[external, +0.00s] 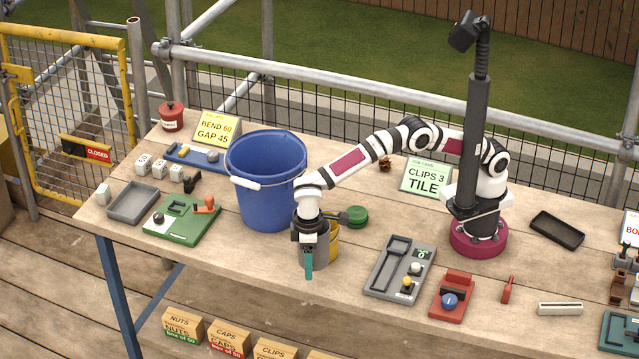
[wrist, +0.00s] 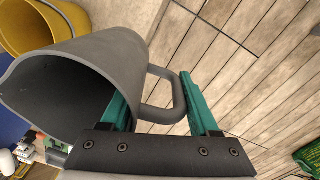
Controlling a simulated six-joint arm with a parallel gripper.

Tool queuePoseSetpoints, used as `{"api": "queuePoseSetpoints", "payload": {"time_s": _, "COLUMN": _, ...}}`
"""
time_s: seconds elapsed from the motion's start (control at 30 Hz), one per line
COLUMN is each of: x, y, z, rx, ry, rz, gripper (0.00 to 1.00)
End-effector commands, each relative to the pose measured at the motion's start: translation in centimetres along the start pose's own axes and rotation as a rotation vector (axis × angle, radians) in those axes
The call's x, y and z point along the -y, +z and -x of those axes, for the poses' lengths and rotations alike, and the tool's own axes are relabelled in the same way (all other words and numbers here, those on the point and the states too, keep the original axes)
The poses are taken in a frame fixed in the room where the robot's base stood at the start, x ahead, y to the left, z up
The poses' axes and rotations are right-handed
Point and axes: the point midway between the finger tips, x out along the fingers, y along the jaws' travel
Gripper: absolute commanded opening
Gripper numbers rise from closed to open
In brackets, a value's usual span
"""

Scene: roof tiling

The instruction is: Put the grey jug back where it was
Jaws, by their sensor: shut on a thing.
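The grey jug (external: 321,252) is near the front edge of the table, left of centre, in front of the blue bucket. In the wrist view the jug (wrist: 95,62) fills the left side, tilted in the picture, with its open mouth toward the lower left and its handle toward the fingers. My gripper (external: 308,268) points down at the jug's near side. In the wrist view its teal fingers (wrist: 160,108) are on either side of the handle, shut on the jug. I cannot tell whether the jug's base touches the table.
A yellow container (external: 335,240) is close behind the jug on the right. The blue bucket (external: 265,185) stands behind. A green tray (external: 180,222) is to the left, a grey tool tray (external: 385,282) to the right. Bare tabletop (external: 255,255) lies left of the jug.

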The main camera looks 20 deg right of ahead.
Motion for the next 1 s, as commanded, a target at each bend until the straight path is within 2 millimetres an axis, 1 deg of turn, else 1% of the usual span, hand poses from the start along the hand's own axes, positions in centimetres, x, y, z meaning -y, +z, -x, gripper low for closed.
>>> {"api": "queuePoseSetpoints", "payload": {"time_s": 0.03, "x": 0.0, "y": -0.1, "z": 1.6, "rx": -0.005, "ry": -0.002, "rz": -0.001, "gripper": 0.00}}
{"api": "queuePoseSetpoints", "payload": {"time_s": 0.2, "x": -0.2, "y": -0.1, "z": 6.2, "rx": -0.004, "ry": -0.002, "rz": 0.000, "gripper": 0.00}}
{"api": "queuePoseSetpoints", "payload": {"time_s": 0.37, "x": -0.3, "y": -0.1, "z": 9.6, "rx": -0.004, "ry": -0.001, "rz": -0.001, "gripper": 0.00}}
{"api": "queuePoseSetpoints", "payload": {"time_s": 0.7, "x": -0.4, "y": 0.0, "z": 12.3, "rx": -0.002, "ry": -0.001, "rz": 0.000, "gripper": 0.00}}
{"api": "queuePoseSetpoints", "payload": {"time_s": 0.87, "x": -2.2, "y": -0.6, "z": 12.3, "rx": 0.001, "ry": 0.002, "rz": -0.007, "gripper": 0.00}}
{"api": "queuePoseSetpoints", "payload": {"time_s": 1.0, "x": -4.1, "y": -1.2, "z": 12.3, "rx": 0.001, "ry": 0.003, "rz": -0.011, "gripper": 0.00}}
